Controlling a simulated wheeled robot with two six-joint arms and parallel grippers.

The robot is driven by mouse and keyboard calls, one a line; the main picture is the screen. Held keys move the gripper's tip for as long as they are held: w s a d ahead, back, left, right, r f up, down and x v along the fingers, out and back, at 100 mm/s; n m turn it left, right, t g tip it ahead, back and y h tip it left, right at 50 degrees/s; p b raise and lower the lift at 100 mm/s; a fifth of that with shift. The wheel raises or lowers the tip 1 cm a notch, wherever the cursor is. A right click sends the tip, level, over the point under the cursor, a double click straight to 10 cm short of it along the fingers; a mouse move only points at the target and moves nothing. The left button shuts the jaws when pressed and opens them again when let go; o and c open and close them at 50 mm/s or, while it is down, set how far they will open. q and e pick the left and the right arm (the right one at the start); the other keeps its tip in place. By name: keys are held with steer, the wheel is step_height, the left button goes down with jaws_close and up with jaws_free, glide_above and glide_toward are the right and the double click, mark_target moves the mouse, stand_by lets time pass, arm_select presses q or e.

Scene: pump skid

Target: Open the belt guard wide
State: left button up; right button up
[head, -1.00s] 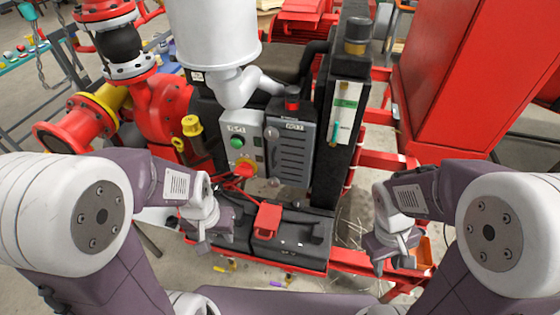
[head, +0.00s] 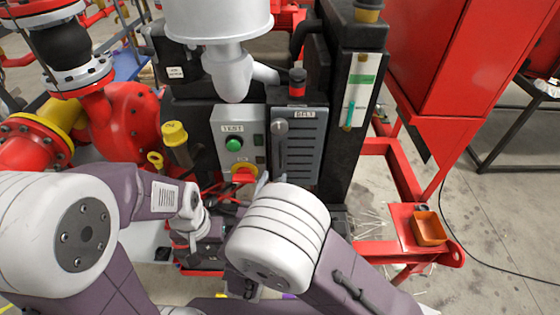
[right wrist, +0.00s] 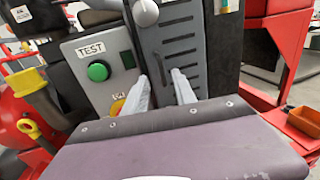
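The belt guard appears to be the grey slotted panel (head: 305,145) beside the control box in the head view.
The grey control box (head: 238,140) has a green button and a red knob on yellow. A black column (head: 352,110) stands right of the panel. A red cabinet (head: 450,60) and a small orange bin (head: 429,229) are further right. Red pipework is at left.

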mark_target(280, 157)
steer(key=w, duration=0.2)
steer(key=w+d, duration=0.1)
steer(key=w, duration=0.1)
steer(key=w+p, duration=0.1)
steer(key=w, duration=0.1)
steer(key=shift+w+d, duration=0.25)
steer(key=shift+d, duration=0.05)
steer(key=shift+w, duration=0.65)
jaws_close()
stand_by(0.4)
